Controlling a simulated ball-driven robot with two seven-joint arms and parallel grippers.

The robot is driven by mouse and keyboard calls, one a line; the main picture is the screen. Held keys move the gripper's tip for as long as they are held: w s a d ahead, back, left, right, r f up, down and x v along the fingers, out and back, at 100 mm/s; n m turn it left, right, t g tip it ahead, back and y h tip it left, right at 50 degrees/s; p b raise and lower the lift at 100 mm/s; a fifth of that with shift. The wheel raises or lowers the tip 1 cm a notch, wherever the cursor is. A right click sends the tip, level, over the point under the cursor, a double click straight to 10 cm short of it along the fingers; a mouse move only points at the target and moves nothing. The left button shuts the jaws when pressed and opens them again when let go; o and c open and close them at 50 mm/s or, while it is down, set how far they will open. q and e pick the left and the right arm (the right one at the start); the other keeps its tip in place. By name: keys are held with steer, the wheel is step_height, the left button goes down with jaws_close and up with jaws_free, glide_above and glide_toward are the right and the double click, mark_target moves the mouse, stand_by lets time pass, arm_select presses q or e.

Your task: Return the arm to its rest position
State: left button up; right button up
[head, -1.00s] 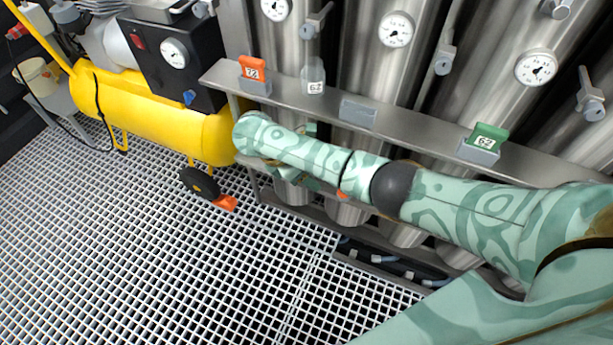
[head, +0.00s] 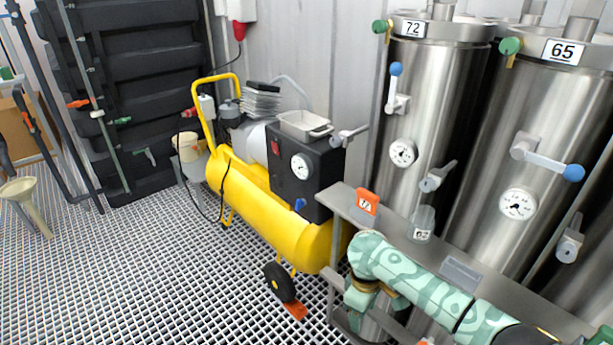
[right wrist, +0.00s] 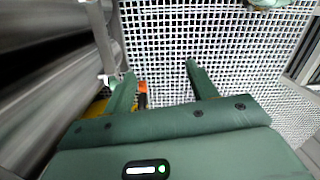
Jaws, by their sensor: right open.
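My right arm (head: 432,284), patterned in pale and dark green, comes in from the lower right of the head view, in front of the steel shelf. Its hand end is by the shelf's left end, and the rest runs out of the frame. In the right wrist view my right gripper (right wrist: 162,84) is open, its two green fingers apart with nothing between them. White floor grating (right wrist: 170,50) shows beyond the fingers. My left arm is not in view.
A yellow compressor (head: 265,215) stands left of the shelf. The grating floor (head: 130,270) at left is mostly clear.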

step_height(320, 180, down, 11)
steer(key=d+m+t+y+p, duration=0.2)
steer(key=d+m+t, duration=0.1)
steer(key=m+t, duration=0.15)
steer(key=s+d+f+t+p, duration=0.2)
steer(key=s+d+f, duration=0.2)
steer(key=s+f, duration=0.6)
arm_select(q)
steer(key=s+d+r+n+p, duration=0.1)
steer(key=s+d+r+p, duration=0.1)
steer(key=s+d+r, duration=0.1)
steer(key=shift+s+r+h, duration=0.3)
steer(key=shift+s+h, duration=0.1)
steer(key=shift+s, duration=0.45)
arm_select(e)
steer(key=s+d+f+g, duration=0.1)
steer(key=s+f+g, duration=0.1)
steer(key=s, duration=1.3)
steer(key=s+d+f+m+g+h, duration=0.1)
steer(key=s+f, duration=0.1)
steer(key=s, duration=1.3)
steer(key=s+d+f+m+g, duration=0.1)
steer(key=s+d+f+g, duration=0.1)
steer(key=s, duration=1.4)
steer(key=shift+g, duration=0.35)
